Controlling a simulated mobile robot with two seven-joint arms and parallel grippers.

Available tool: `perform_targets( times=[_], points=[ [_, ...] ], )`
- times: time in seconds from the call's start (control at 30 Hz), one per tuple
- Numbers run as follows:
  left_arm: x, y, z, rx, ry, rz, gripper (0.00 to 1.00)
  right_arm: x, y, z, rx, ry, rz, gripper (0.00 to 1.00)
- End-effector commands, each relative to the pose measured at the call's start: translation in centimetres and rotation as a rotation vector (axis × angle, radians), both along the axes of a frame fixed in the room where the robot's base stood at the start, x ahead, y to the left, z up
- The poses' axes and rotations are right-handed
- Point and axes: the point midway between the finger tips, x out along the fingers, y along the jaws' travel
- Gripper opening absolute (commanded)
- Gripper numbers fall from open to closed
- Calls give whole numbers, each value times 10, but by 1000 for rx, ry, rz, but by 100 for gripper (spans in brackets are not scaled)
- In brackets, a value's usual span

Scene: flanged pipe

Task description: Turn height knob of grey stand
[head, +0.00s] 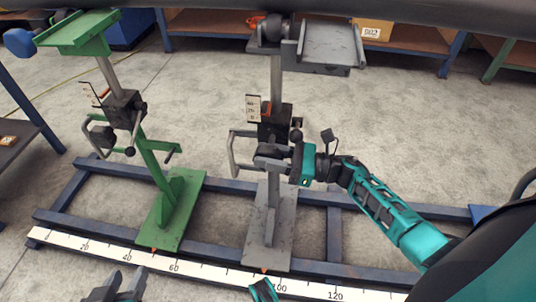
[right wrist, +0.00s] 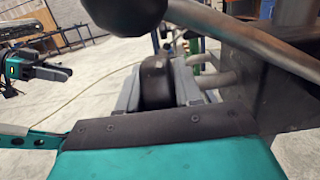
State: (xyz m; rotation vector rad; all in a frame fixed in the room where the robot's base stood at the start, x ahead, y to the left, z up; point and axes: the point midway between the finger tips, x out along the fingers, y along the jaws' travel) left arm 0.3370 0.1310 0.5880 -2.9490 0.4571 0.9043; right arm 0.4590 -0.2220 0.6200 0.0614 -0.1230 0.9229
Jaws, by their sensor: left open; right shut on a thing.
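The grey stand (head: 268,230) stands upright at the middle of the head view, with a dark clamp block (head: 275,122) on its post. My right gripper (head: 270,155) is at the block's lower side. In the right wrist view its fingers are shut around a dark rounded knob (right wrist: 155,82); in the head view the gripper largely hides that knob. My left gripper (head: 115,287) is open and empty at the bottom left of the head view, well away from the grey stand.
A green stand (head: 170,215) with its own clamp is to the left. Both stands are on a blue rail frame (head: 95,185) behind a ruler strip (head: 205,270). A dark pipe (head: 400,10) crosses above. Bare floor lies behind the stands.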

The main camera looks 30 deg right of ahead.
Motion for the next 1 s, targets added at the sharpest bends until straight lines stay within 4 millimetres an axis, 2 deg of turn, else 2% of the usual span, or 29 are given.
perform_targets(
  times=[0.5, 1.0],
  points=[
    [0, 0, 0, 0, -1, 1, 43, -1, -2, -2, 293, -217, -3, 4],
    [1, 0, 0, 0, -1, 1, 43, -2, -3, -2, 388, -293, -2, 4]
  ],
)
